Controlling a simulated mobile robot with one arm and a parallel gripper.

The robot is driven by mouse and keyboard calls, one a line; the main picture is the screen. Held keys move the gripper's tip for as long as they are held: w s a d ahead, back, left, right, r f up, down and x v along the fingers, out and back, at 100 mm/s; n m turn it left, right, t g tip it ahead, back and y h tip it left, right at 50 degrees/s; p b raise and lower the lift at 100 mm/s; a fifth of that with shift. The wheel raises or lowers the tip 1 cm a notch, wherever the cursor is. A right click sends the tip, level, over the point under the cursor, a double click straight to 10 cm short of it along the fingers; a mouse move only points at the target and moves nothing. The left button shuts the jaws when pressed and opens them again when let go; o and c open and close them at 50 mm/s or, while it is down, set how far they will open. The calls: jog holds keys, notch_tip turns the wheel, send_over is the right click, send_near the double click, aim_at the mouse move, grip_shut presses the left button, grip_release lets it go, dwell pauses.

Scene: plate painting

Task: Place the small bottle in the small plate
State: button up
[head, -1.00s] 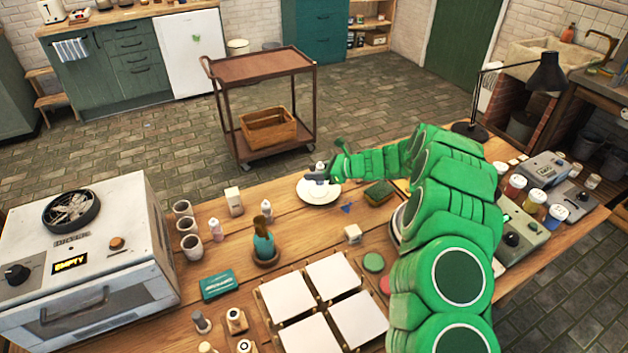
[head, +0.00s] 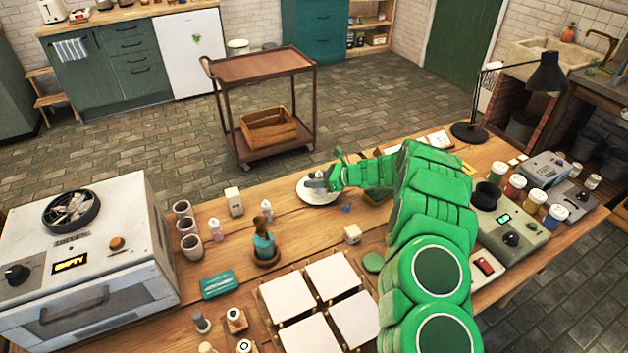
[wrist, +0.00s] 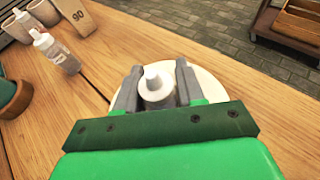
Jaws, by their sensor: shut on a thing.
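My gripper (head: 318,182) is over the small white plate (head: 312,196) near the table's far edge. In the wrist view, its two grey fingers (wrist: 157,92) are shut on a small white bottle (wrist: 156,78) with a pale nozzle. The bottle is upright, and the plate's rim (wrist: 205,86) shows around and below it. I cannot tell whether the bottle's base touches the plate. In the head view my gripper hides most of the bottle.
Two other small bottles (head: 215,228) (head: 266,210) stand to the left of the plate. A brown cart (head: 262,70) stands beyond the table.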

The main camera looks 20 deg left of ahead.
jog(key=shift+f, duration=0.1)
jog(key=o, duration=1)
jog(key=shift+d, duration=0.2)
jog(key=v, duration=1.1)
jog(key=shift+d+r, duration=0.2)
jog(key=shift+d, duration=0.1)
